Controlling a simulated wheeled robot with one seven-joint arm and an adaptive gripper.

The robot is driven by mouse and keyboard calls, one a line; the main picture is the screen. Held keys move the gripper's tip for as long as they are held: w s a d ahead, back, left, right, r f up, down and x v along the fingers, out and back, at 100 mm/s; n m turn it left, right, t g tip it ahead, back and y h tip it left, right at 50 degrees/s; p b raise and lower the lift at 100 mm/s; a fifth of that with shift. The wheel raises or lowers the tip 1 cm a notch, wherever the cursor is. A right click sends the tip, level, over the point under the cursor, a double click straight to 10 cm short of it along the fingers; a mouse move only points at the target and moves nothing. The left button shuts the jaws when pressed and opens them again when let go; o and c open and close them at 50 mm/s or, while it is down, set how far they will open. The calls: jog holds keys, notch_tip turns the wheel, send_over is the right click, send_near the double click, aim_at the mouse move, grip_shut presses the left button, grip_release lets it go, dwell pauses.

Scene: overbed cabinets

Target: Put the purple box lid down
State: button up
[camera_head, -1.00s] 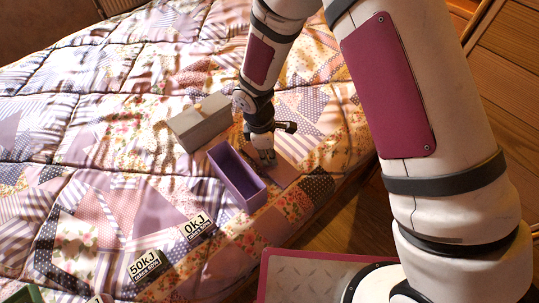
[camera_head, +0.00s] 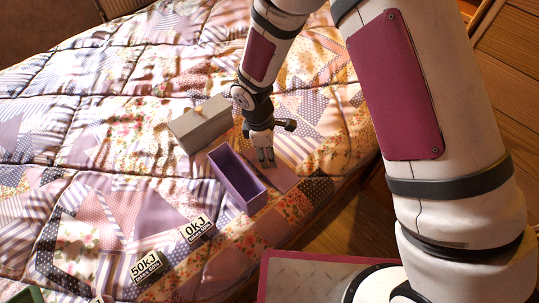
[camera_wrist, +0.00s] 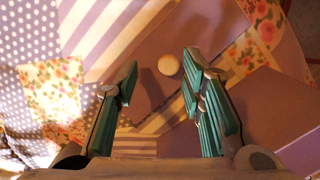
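The purple box lid (camera_head: 283,178) lies flat on the quilt, just right of the open purple box (camera_head: 238,180). In the wrist view, the lid (camera_wrist: 195,40) shows a round, pale knob (camera_wrist: 168,65) on top. My gripper (camera_head: 265,160) points down over the lid. In the wrist view, the fingers of my gripper (camera_wrist: 160,82) are spread apart, with the knob seen between and slightly beyond the tips. Neither finger appears to touch the knob. The box (camera_wrist: 265,108) shows at the lower right of the wrist view.
A grey box (camera_head: 202,122) with a small knob stands left of my gripper. Labels reading 0KJ (camera_head: 198,228) and 50KJ (camera_head: 146,266) lie nearer the front. A green object (camera_head: 25,296) shows at the lower left. The quilt's right edge is close to the lid.

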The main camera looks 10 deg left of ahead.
notch_tip(320, 180, up, 10)
jog(key=a+p, duration=0.1)
jog(key=p, duration=0.1)
jog(key=shift+a+p, duration=0.25)
jog(key=shift+p, duration=0.05)
jog(key=s+d+r+m, duration=0.3)
jog(key=d+r+m, duration=0.2)
jog(key=d+r, duration=0.5)
jog(key=s+d+r+m, duration=0.4)
jog(key=d+r, duration=0.4)
jog(key=r, duration=0.4)
jog(key=s+d+r+m, duration=0.1)
jog(key=s+d+m, duration=0.1)
jog(key=s, duration=0.4)
jog(key=s+d+r+m+y, duration=0.1)
jog(key=s+d+r+m, duration=0.1)
jog(key=s, duration=0.5)
jog(key=s+d+r+m, duration=0.2)
jog(key=s+d+m, duration=0.1)
jog(key=s+m, duration=0.2)
jog(key=shift+s+d+m+t+y, duration=0.3)
jog(key=shift+s+d+m, duration=0.1)
jog(key=shift+s, duration=0.85)
jog(key=shift+r, duration=0.15)
